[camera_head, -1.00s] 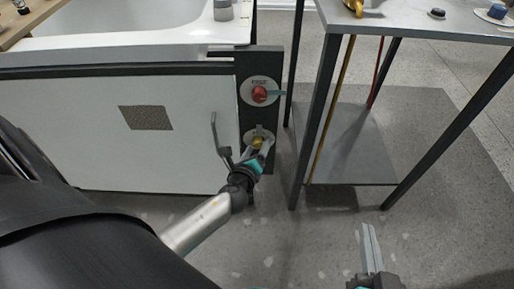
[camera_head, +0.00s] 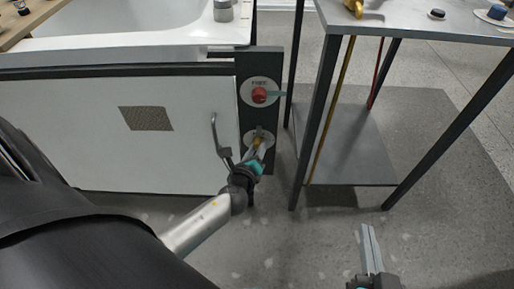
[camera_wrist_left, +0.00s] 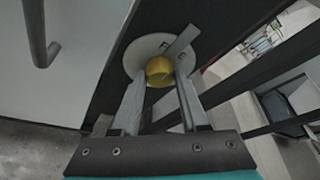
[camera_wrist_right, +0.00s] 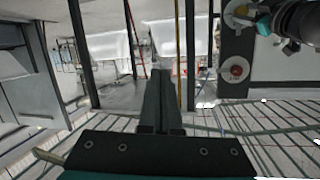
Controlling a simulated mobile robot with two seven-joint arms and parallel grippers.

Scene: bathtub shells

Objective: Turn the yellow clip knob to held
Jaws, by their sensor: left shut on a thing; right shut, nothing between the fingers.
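The yellow clip knob (camera_head: 257,140) sits on a round pale dial (camera_head: 248,135) low on the dark upright panel at the tub's end. In the left wrist view the knob (camera_wrist_left: 159,71) is between my left fingertips, and a grey pointer (camera_wrist_left: 183,41) slants from it to the upper right across the dial (camera_wrist_left: 141,52). My left gripper (camera_head: 258,148) is shut on the knob. The lettering on this dial is too small to read. My right gripper (camera_head: 369,241) is shut and empty, low at the right, apart from the panel; it also shows in the right wrist view (camera_wrist_right: 161,82).
A red knob (camera_head: 259,95) on its own dial is just above, its grey pointer aimed right. A bent grey handle (camera_head: 217,135) stands out from the white tub panel left of my left gripper. A dark-legged metal table (camera_head: 420,27) stands to the right.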

